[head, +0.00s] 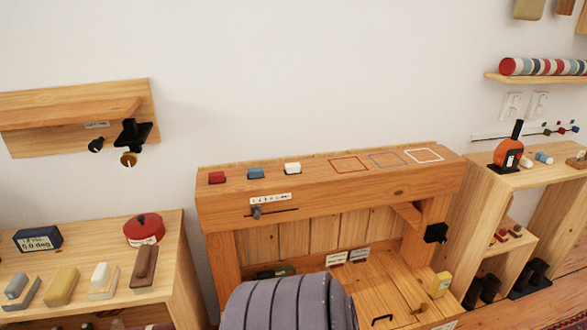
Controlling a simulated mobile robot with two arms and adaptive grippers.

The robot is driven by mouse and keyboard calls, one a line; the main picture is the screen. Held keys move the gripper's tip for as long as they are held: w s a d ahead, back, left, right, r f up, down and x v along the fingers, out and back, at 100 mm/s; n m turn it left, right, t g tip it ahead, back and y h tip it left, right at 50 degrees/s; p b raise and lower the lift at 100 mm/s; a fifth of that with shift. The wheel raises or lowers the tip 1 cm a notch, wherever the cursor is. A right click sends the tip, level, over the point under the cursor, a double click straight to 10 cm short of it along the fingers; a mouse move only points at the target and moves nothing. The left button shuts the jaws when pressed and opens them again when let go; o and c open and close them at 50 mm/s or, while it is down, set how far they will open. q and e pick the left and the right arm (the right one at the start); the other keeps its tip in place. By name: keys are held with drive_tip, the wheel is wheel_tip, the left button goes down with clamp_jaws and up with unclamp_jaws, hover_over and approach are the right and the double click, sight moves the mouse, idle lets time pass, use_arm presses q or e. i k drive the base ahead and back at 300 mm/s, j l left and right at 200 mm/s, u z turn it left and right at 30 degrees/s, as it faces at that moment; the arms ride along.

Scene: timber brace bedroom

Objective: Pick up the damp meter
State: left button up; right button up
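An orange handheld device (508,154) with a black upright tip and a pale label stands on a black base. It is on top of the timber shelf unit at the right and looks most like the damp meter, but its label is too small to read. A dark blue box with a white display (38,240) lies on the left cabinet; its display seems to read "0.0 deg". Neither of my grippers is in view, and nothing touches the orange device.
Small pale and blue cylinders (543,158) lie right of the orange device. A wooden bench (300,205) with coloured blocks and outlined squares fills the middle. A grey ribbed rounded shape (285,302) hides its lower front. A wall shelf (540,78) hangs above the right unit.

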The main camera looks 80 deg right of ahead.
sight(441, 281)
drive_tip(key=z, duration=3.95)
